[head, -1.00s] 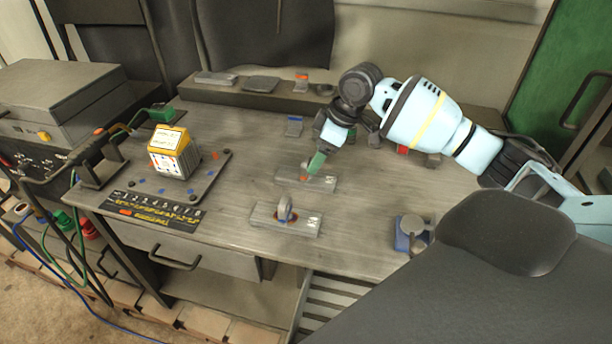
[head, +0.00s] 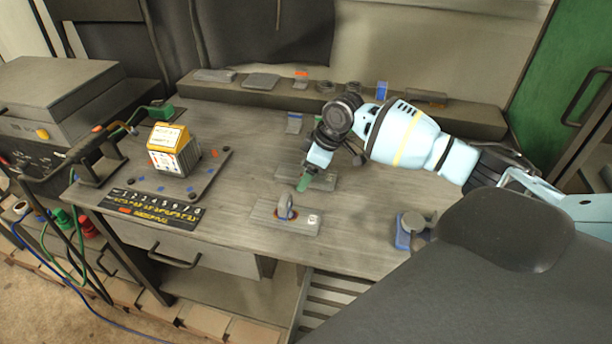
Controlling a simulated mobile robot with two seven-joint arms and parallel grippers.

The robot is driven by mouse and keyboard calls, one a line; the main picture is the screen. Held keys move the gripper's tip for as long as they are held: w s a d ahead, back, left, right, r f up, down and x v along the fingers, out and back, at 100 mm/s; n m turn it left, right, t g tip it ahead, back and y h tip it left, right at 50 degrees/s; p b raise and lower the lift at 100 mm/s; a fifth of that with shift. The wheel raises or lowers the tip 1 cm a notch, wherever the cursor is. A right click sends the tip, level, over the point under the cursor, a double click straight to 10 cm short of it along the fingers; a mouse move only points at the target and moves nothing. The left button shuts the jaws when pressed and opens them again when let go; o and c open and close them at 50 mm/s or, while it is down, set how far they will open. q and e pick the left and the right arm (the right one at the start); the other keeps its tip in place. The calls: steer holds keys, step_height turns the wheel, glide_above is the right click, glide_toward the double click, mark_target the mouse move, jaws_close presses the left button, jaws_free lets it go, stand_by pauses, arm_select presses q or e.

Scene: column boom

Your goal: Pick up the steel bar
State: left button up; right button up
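My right gripper (head: 304,182), with green fingertips, points down at a flat grey plate (head: 322,183) in the middle of the workbench. The gripper and wrist cover part of this plate. I cannot tell whether the fingertips touch it or how far apart they are. A second grey plate (head: 264,216) lies in front of it, with an upright grey ring-like piece (head: 286,207) on it. Flat grey pieces (head: 212,76) (head: 261,82) lie on the raised back ledge. I cannot tell for certain which piece is the steel bar. My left gripper is out of view.
A yellow-topped box (head: 174,152) stands on a dark board (head: 213,170) at the left. A numbered black strip (head: 152,211) lies along the front edge. A blue-and-grey fixture (head: 404,232) sits front right. Grey equipment (head: 60,95) stands far left. Bare wood lies between them.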

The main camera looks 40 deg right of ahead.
steer(key=c, duration=1.2)
steer(key=shift+w+r, duration=0.1)
steer(key=shift+c, duration=0.9)
steer(key=shift+r, duration=0.15)
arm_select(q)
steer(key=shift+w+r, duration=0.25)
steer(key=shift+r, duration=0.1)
arm_select(e)
step_height(320, 180, up, 10)
steer(key=shift+f, duration=0.1)
steer(key=shift+r+p, duration=0.6)
steer(key=shift+p, duration=0.15)
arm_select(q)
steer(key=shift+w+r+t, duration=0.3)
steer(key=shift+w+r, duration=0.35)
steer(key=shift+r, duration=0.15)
arm_select(e)
steer(key=shift+f, duration=0.1)
